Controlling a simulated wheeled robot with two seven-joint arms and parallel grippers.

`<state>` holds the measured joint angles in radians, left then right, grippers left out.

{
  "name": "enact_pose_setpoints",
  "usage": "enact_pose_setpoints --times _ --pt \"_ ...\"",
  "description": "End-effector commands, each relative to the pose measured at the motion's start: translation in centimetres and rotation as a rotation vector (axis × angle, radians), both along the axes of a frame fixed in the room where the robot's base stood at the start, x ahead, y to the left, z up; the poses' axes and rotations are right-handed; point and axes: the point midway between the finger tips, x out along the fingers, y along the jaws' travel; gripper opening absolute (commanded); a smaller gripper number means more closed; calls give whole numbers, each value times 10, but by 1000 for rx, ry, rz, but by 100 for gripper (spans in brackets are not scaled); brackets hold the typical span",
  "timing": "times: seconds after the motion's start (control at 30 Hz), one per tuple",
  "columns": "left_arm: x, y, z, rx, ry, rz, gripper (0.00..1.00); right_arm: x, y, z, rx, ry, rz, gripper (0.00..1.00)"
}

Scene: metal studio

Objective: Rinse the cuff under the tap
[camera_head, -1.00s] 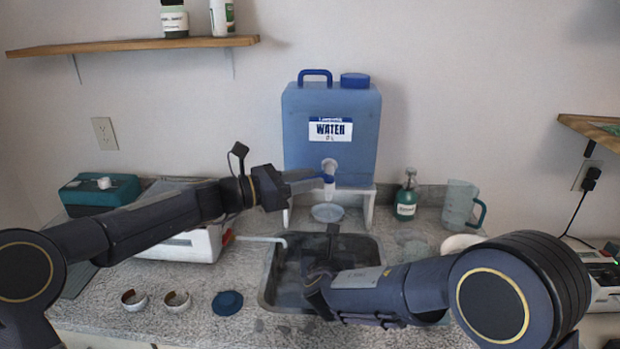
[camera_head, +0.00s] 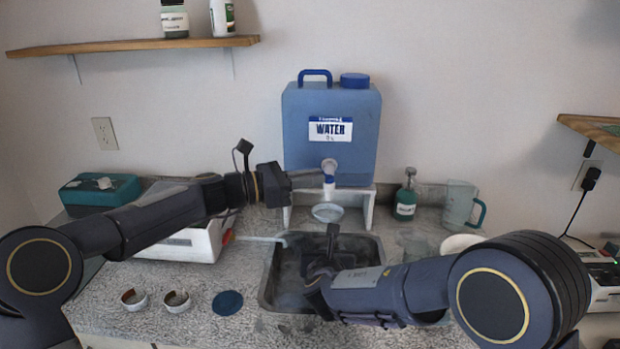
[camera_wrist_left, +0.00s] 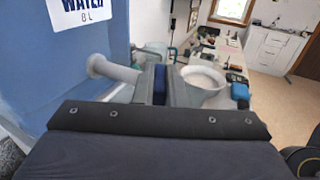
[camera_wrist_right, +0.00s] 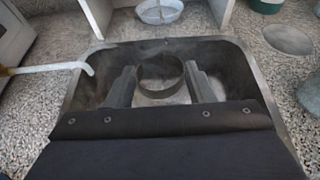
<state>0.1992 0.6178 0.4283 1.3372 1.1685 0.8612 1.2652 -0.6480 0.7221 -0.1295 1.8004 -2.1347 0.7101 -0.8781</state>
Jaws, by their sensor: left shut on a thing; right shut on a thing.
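A blue water container (camera_head: 331,135) with a white tap (camera_head: 329,167) stands on a white stand behind the sink (camera_head: 268,285). My left gripper (camera_head: 322,173) is shut on the tap's blue handle (camera_wrist_left: 160,84), just in front of the container. My right gripper (camera_wrist_right: 160,85) is low in the sink, shut on the cuff (camera_wrist_right: 161,74), a dark ring held between its fingertips. In the head view the cuff is hidden behind my right arm. Whether water runs from the tap cannot be told.
A green bottle (camera_head: 405,203) and clear jug (camera_head: 460,205) stand at right.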

Motion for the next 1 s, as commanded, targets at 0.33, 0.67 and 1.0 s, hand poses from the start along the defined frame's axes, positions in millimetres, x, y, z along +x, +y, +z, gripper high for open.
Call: enact_pose_setpoints --times 0.33,0.67,1.0 --pt "14 2 1 -3 -3 -294 0 0 0 0 0 0 0 26" --pt "17 3 2 0 -2 -409 0 0 0 0 0 0 0 26" --pt "17 3 2 0 -2 -409 17 0 0 0 0 0 0 26"
